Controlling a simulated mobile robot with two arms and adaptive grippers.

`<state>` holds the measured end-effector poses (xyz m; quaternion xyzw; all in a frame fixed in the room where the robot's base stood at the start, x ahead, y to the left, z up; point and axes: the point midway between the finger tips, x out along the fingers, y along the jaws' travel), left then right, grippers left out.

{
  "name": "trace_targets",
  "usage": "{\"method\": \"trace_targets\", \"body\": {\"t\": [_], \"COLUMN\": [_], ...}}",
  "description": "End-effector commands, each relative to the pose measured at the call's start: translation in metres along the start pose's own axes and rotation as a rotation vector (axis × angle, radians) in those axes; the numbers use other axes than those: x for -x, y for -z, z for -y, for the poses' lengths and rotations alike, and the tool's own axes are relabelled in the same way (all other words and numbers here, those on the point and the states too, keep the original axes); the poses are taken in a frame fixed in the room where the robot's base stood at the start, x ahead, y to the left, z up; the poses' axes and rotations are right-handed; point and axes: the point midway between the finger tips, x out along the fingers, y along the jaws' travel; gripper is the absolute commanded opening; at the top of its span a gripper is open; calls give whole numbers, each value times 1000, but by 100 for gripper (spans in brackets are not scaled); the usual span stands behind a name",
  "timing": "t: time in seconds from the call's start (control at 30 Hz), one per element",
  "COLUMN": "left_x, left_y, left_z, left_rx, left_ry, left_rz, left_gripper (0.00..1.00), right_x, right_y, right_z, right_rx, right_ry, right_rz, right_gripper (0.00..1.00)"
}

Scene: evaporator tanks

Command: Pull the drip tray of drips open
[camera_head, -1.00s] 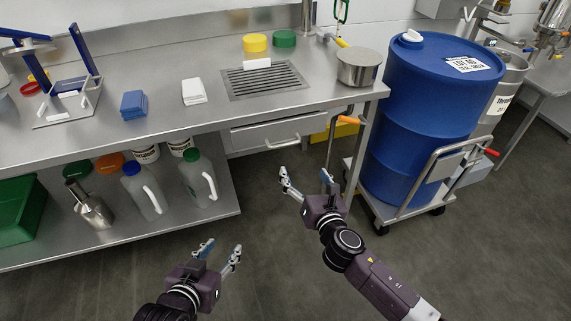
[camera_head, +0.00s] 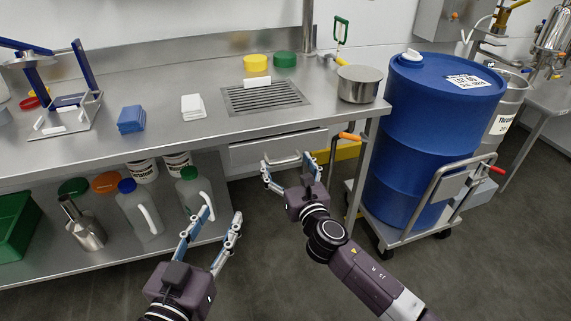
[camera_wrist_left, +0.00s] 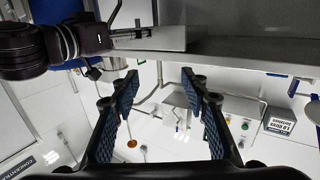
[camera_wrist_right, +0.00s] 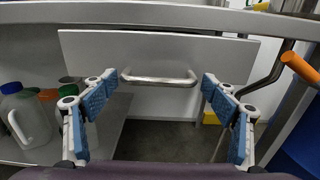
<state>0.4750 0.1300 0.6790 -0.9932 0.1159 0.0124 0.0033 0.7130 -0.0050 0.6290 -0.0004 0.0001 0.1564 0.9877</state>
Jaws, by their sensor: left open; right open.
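The drip tray (camera_head: 248,153) is a grey drawer front under the bench top, below the slotted drain grate (camera_head: 262,96). It sits flush under the bench. Its bar handle shows in the right wrist view (camera_wrist_right: 158,79), level and centred between the fingers. My right gripper (camera_head: 288,168) is open in front of the drawer, with the handle just ahead of its fingertips; I see no contact. My left gripper (camera_head: 222,222) is open and empty, low in front of the bench's lower shelf. The left wrist view shows its spread fingers (camera_wrist_left: 160,80) with nothing between them.
A blue drum (camera_head: 425,140) on a trolley stands right of the bench. An orange-handled lever (camera_head: 350,136) hangs by the bench's right leg, close to my right gripper. Jugs (camera_head: 140,208) stand on the lower shelf. A pot (camera_head: 358,84) stands on the bench. The floor in front is clear.

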Motion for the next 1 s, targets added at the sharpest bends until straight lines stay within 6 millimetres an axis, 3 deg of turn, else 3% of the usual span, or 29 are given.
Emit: {"method": "trace_targets", "body": {"t": [0.2,0.5,0.9,1.0], "left_x": [-1,-1,-1,-1], "left_y": [15,17,17,17], "left_z": [-2,-2,-2,-2], "left_rx": [1,1,2,2], "left_ry": [-4,-4,-4,-4], "left_rz": [-69,-77,-76,-76], "left_gripper": [42,42,42,42], "right_x": [-9,-10,-10,-10], "right_y": [0,-1,0,0], "right_z": [0,0,0,1], "right_rx": [0,-1,-1,-1], "right_ry": [0,0,1,1], "right_rz": [1,1,0,0], "right_gripper": [79,79,35,29]}}
